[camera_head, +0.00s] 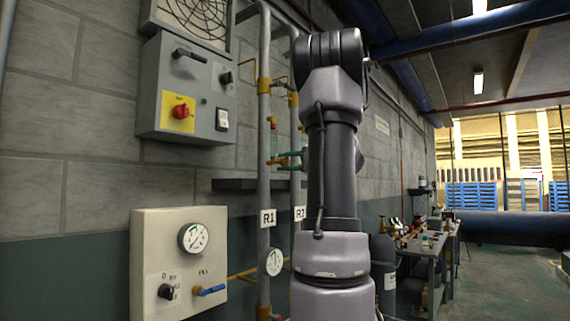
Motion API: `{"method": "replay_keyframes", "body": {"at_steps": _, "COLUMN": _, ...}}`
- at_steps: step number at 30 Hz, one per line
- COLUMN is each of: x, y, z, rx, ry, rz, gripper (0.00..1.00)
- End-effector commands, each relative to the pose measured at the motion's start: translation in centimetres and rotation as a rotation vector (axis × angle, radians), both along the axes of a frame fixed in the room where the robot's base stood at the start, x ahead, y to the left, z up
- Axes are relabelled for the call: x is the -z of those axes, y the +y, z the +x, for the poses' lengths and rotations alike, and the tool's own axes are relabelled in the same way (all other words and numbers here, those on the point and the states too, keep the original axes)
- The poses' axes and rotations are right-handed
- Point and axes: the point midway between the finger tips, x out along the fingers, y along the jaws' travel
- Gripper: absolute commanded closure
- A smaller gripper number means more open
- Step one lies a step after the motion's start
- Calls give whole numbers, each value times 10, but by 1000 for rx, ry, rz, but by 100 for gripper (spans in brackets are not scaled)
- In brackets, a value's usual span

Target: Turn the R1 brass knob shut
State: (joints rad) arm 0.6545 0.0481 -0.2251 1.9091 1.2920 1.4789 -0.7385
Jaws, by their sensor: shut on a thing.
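The R1 label (267,218) is a white plate on the left of two grey vertical pipes. A brass-yellow fitting (264,85) sits high on this R1 pipe (264,185), and another brass piece (263,313) shows low on it at the bottom edge. I cannot tell which brass part is the R1 knob or how far it is turned. My arm stands upright in front of the right pipe and hides part of that area. My gripper does not show.
A grey switch box (187,88) with a red knob on yellow hangs at upper left. A cream panel (178,225) with a gauge and blue lever is at lower left. A round gauge (274,262) sits by the R1 pipe. A workbench (440,255) stands right, beside open floor.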

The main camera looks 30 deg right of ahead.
Motion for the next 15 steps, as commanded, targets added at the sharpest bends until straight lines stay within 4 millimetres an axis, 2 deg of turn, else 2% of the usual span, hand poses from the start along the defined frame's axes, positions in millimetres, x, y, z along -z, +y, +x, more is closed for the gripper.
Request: {"method": "replay_keyframes", "body": {"at_steps": 15, "x": 2, "y": -1, "z": 0, "rx": 1, "ry": -33, "rz": -108, "gripper": 100}}
